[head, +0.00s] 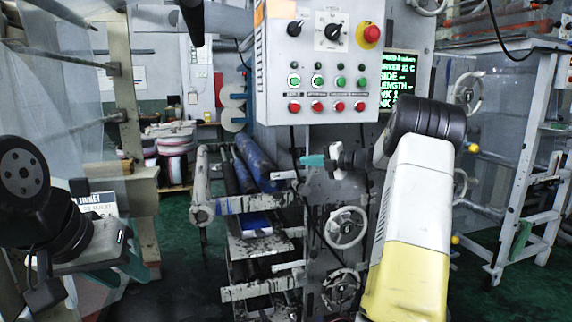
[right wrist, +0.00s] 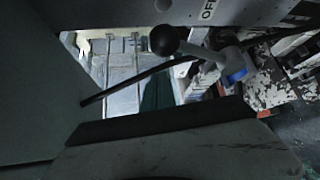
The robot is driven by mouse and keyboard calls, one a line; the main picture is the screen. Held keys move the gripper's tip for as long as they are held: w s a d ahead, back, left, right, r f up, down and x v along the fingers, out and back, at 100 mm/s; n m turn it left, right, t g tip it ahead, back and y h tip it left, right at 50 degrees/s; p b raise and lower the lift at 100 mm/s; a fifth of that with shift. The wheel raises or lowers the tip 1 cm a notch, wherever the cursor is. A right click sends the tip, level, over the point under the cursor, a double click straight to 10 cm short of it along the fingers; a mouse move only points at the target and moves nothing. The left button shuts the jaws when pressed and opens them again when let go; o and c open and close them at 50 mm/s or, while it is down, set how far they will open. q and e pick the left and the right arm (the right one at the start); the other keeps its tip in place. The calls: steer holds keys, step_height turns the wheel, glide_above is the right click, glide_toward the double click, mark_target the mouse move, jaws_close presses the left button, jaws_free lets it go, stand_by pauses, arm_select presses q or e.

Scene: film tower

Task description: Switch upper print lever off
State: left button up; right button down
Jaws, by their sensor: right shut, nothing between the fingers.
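In the right wrist view, a lever with a black ball knob (right wrist: 163,40) and a pale metal shaft stands beyond my gripper's fingers, below a plate with an "OFF" label (right wrist: 208,11). My right gripper (head: 314,161), with teal fingertips, is shut and empty beside the machine's front, below the control box. Its dark finger edges fill the lower part of the right wrist view, apart from the knob as far as I can tell. I cannot make out the knob clearly in the head view. My left gripper (head: 118,268) hangs at the lower left, away from the machine; its jaw gap is unclear.
A grey control box (head: 330,95) with buttons, dials and a red emergency stop hangs above my right gripper. Blue rollers (head: 256,163) stand to the left of it, handwheels (head: 346,227) below. A white metal frame (head: 535,160) stands at the right. Green floor lies open between.

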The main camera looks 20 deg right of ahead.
steer(key=shift+d+f+m+t+y, duration=0.2)
steer(key=shift+d+m+y, duration=0.15)
steer(key=shift+d, duration=0.6)
steer(key=shift+d+f+m+t+y, duration=0.1)
steer(key=shift+d+m+t+y, duration=0.25)
steer(key=shift+d, duration=0.55)
steer(key=shift+d, duration=0.15)
